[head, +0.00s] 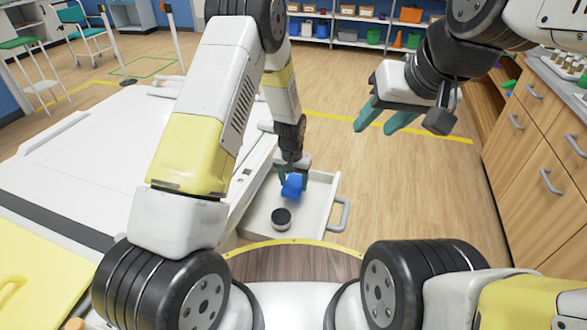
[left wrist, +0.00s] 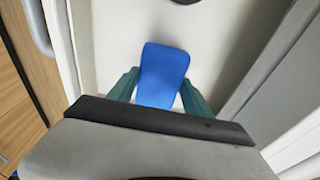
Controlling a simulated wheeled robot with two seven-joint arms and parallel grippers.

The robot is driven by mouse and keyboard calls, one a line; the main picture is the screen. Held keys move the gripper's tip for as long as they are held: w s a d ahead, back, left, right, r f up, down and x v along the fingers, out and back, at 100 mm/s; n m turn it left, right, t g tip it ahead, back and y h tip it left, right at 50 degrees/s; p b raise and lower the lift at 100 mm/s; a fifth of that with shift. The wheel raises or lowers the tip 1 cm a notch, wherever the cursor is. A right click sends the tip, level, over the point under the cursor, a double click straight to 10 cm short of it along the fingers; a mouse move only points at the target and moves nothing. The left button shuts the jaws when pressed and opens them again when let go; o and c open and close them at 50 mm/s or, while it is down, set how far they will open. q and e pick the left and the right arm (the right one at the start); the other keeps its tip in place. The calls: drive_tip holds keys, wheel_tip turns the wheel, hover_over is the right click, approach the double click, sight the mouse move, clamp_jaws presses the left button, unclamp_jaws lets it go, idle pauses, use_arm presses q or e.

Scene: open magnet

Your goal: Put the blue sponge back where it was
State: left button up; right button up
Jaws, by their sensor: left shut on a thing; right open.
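The blue sponge (head: 293,186) is between the fingers of my left gripper (head: 291,180), which is shut on it. They are at the open white drawer (head: 318,196); I cannot tell whether the sponge touches the drawer floor. In the left wrist view the blue sponge (left wrist: 162,75) sticks out ahead of the green fingertips of my left gripper (left wrist: 160,90), over the white drawer floor (left wrist: 115,35). My right gripper (head: 388,116) is open and empty, up in the air to the right of the drawer.
A round black and white object (head: 281,218) sits in the drawer, nearer to me than the sponge. The drawer's grey handle (head: 341,215) faces right. A wooden cabinet (head: 540,150) stands at right. The floor (head: 420,190) between is clear.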

use_arm(q)
drive_tip(key=shift+f, duration=1.4)
drive_tip(key=shift+f, duration=0.1)
drive_tip(key=o, duration=1.3)
drive_tip(key=r, duration=0.4)
drive_tip(key=s+r, duration=0.1)
drive_tip(key=r, duration=0.7)
drive_tip(key=shift+s+a, duration=0.2)
wheel_tip(320, 180, up, 12)
drive_tip(key=n, duration=0.1)
hover_over(293, 185)
drive_tip(key=s+a, duration=0.3)
drive_tip(key=a, duration=0.1)
drive_tip(key=s+a+r+t+h, duration=0.15)
drive_tip(key=s+a+r, duration=0.3)
drive_tip(key=r, duration=0.45)
drive_tip(key=s+a+r+t, duration=0.1)
drive_tip(key=s+r, duration=0.2)
drive_tip(key=s, duration=0.3)
drive_tip(key=s+a+r+n+t, duration=0.1)
drive_tip(key=s+a+r, duration=0.1)
drive_tip(key=s, duration=0.4)
drive_tip(key=s+a+r+n+t, duration=0.1)
drive_tip(key=s+a+r, duration=0.1)
drive_tip(key=s+r, duration=0.2)
drive_tip(key=shift+s+a+r, duration=0.1)
drive_tip(key=shift+s+r, duration=0.05)
drive_tip(key=shift+s, duration=0.4)
drive_tip(key=shift+s+a+r, duration=0.1)
drive_tip(key=shift+s, duration=0.45)
